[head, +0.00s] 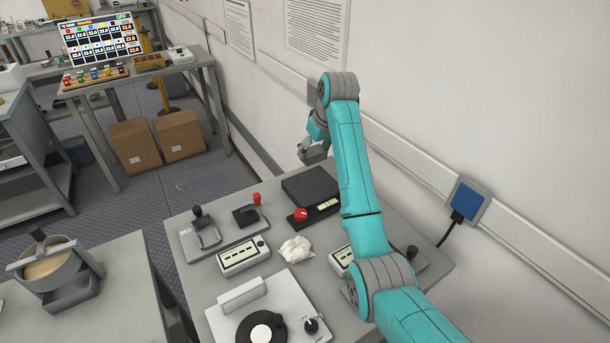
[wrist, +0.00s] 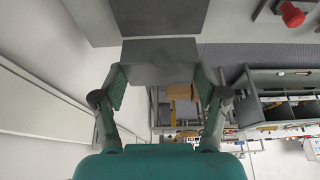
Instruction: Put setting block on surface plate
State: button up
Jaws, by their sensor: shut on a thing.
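My gripper (wrist: 160,84) is shut on the setting block (wrist: 160,58), a plain grey rectangular block held between the two finger pads in the wrist view. In the head view my gripper (head: 312,140) is near the wall, with the grey block (head: 315,154) below it, small and partly hidden. The dark, flat surface plate (head: 308,184) lies on the bench just below and in front of the block. It also shows at the top of the wrist view (wrist: 165,18), beyond the block. The block appears above the plate's wall-side edge; I cannot tell the exact gap.
A device with a red knob (head: 300,215) and display stands against the plate's near side. The bench (head: 186,262) also holds small fixtures, a meter (head: 243,257), a white cloth (head: 296,248) and a turntable-like device (head: 262,325). The wall is close behind my arm.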

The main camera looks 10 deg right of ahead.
jog(key=shift+f, duration=4.7)
jog(key=shift+f, duration=0.1)
jog(key=o, duration=1.8)
jog(key=shift+f, duration=0.1)
jog(key=v, duration=1.2)
